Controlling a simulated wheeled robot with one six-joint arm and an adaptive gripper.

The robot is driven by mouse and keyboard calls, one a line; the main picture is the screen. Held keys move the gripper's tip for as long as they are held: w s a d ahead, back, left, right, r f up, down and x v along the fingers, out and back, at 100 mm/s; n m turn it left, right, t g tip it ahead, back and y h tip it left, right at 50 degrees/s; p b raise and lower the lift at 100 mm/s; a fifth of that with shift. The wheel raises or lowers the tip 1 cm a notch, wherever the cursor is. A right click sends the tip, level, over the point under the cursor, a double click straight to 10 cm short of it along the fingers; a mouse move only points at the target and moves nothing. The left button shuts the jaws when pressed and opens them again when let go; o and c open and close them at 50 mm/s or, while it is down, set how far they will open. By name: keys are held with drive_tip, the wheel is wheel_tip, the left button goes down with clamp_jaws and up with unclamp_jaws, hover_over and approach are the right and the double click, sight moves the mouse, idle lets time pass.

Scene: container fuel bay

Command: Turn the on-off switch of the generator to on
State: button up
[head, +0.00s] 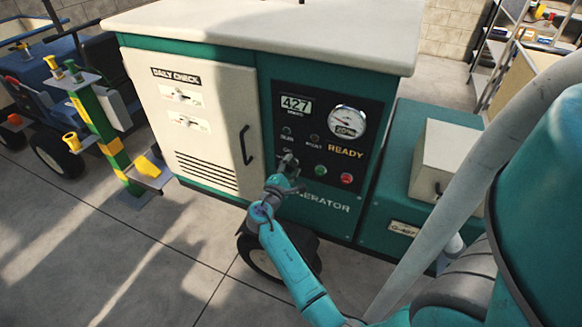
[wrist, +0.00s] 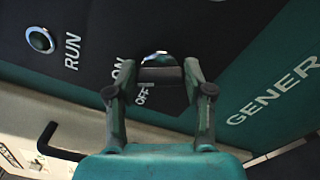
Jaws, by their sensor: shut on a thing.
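The generator (head: 265,95) is a teal cabinet with a pale top and a black control panel (head: 375,103). My gripper (head: 288,162) is at the lower left of that panel and covers most of the on-off switch in the head view. In the wrist view my gripper (wrist: 160,76) has its two fingers closed around the dark piece of the on-off switch (wrist: 157,56), whose shiny metal part shows just beyond the fingertips. The ON and OFF labels stand left of the fingers, partly covered. Which position the switch is in cannot be told.
A green button (head: 320,171) and a red button (head: 346,178) sit close right of my gripper. A round gauge (head: 347,121) is above. A door handle (head: 245,145) sticks out at left. A green-yellow post (head: 95,125) stands farther left on open floor.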

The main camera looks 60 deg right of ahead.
drive_tip(key=o, duration=1.2)
drive_tip(key=shift+c, duration=0.2)
drive_tip(key=s+a, duration=0.1)
drive_tip(key=a, duration=1.1)
